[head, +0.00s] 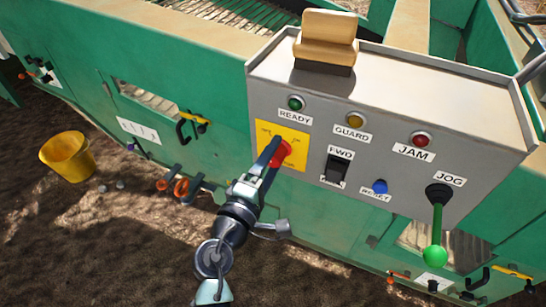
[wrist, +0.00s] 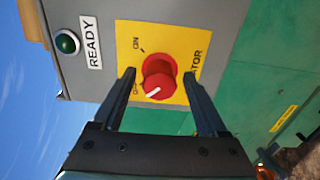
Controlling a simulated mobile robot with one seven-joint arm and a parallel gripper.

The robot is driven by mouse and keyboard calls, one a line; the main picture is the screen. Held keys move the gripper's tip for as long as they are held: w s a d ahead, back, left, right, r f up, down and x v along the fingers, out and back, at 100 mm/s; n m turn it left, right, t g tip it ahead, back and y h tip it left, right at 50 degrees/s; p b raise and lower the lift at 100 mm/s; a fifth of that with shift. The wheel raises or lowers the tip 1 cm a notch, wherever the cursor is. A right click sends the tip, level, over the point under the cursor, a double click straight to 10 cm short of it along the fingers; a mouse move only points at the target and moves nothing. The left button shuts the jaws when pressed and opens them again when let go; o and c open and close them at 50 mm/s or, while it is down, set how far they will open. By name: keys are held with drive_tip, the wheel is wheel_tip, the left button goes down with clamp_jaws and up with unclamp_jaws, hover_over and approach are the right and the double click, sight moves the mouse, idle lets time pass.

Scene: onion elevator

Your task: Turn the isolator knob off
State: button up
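The red isolator knob (head: 282,153) sits on a yellow plate (head: 297,136) on the grey control box. In the wrist view the knob (wrist: 159,77) is round, with a white pointer mark aimed to the lower left. An ON label stands at its upper left; smaller, partly hidden lettering, apparently OFF, is at its left, near the pointer. My gripper (wrist: 159,75) is open, with one finger on each side of the knob. Small gaps show between the fingers and the knob in the picture. In the head view my gripper (head: 274,150) covers the knob's left side.
The box (head: 400,80) also carries a green READY lamp (head: 296,103), a GUARD lamp (head: 355,119), a JAM lamp (head: 420,139), a black switch (head: 336,168), a blue button (head: 380,187) and a green-balled JOG lever (head: 435,255). A yellow bucket (head: 68,157) stands left on the soil.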

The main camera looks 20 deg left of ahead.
drive_tip(key=s+b, duration=0.1)
drive_tip(key=s, duration=1.2)
drive_tip(key=shift+a, duration=0.2)
